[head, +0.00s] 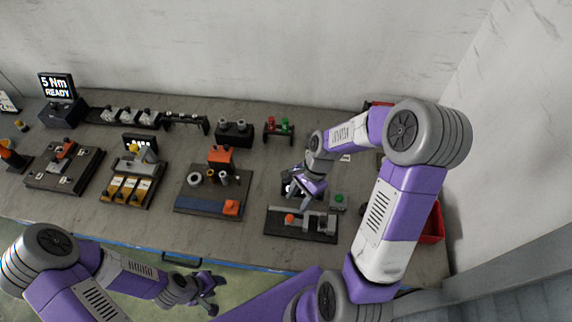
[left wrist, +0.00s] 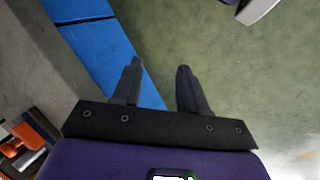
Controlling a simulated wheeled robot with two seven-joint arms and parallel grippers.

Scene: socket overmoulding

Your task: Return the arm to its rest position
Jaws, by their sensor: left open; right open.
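My left gripper (head: 208,292) hangs in front of the table's near edge in the head view, low over the green floor. In the left wrist view its two dark fingers (left wrist: 158,85) are apart with nothing between them. My right gripper (head: 298,197) is over the right part of the table, just above and behind a dark fixture plate (head: 277,229) with an orange knob and grey blocks. Its fingers are small in the head view, and no held object can be made out.
The grey table (head: 150,215) has a blue front edge. Several fixtures stand on it, including a blue-topped board (head: 205,206), a black-framed station (head: 65,165) and a display reading "5 Nm READY" (head: 57,87). A red bin (head: 433,224) sits at the right, behind my right arm. Walls stand behind and right.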

